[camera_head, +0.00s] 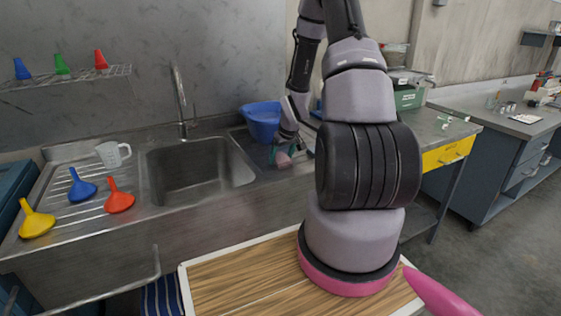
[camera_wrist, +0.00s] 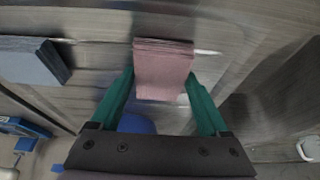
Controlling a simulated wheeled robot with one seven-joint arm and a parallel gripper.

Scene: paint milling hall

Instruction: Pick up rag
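The rag is a folded pink cloth (camera_wrist: 163,70). In the wrist view it lies between the two green fingers of my gripper (camera_wrist: 161,75), which meet its left and right edges with no clear gap. In the head view the rag (camera_head: 284,160) shows as a small pink patch at the fingertips of my gripper (camera_head: 282,151), over the counter right of the sink. My gripper appears shut on the rag. Whether the rag touches the counter is hard to tell.
A blue basin (camera_head: 260,121) stands just left of my gripper, beside the sink (camera_head: 200,172). A blue-grey folded stack (camera_wrist: 32,62) lies left of the rag in the wrist view. Funnels and a measuring jug (camera_head: 113,154) are on the drainboard. My arm hides part of the counter.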

